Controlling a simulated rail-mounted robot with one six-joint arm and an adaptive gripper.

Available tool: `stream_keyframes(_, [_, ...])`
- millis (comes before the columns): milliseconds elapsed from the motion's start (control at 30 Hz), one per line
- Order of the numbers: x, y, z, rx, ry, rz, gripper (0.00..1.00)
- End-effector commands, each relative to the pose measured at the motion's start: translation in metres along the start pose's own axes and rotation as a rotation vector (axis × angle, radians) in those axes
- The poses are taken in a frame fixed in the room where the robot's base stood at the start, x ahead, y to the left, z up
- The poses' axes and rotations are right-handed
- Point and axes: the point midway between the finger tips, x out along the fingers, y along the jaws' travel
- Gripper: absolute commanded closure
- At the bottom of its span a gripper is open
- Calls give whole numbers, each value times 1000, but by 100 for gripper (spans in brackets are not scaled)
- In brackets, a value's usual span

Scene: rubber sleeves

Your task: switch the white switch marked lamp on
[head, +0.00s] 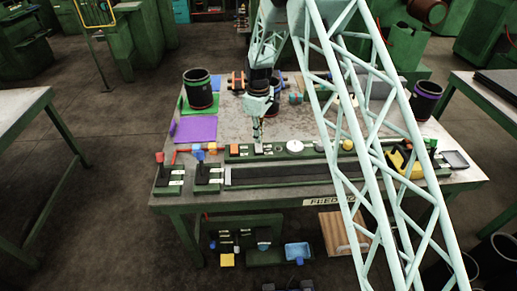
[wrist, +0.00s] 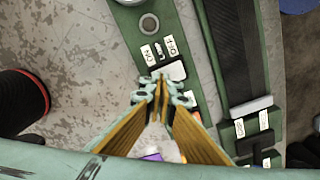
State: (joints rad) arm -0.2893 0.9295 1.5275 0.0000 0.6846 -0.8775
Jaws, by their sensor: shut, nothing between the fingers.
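The green control panel (head: 275,155) lies along the worktable, with small controls and white labels on it. My gripper (head: 257,136) points down just over its left part. In the wrist view, the fingertips of my gripper (wrist: 163,88) are together and empty. Just beyond them is a white block-like piece (wrist: 172,72), close to or touching the tips; I cannot tell which. Two white labels (wrist: 147,53), reading like ON and OFF, flank a small slot beside it. This looks like the white switch; its lamp marking is not readable, and its lever position is unclear.
A grey round button (wrist: 149,22) sits farther along the panel. A dark strip in a green frame (head: 290,173) runs in front. Lever boxes (head: 168,180) stand at the left front, and a black cylinder (head: 200,92) stands behind. A purple mat (head: 196,130) lies left.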

Motion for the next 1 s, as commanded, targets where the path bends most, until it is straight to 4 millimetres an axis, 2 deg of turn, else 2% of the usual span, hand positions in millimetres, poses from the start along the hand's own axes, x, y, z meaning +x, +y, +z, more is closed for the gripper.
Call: stream_keyframes(1000, [10, 0, 0, 0, 0, 0, 100])
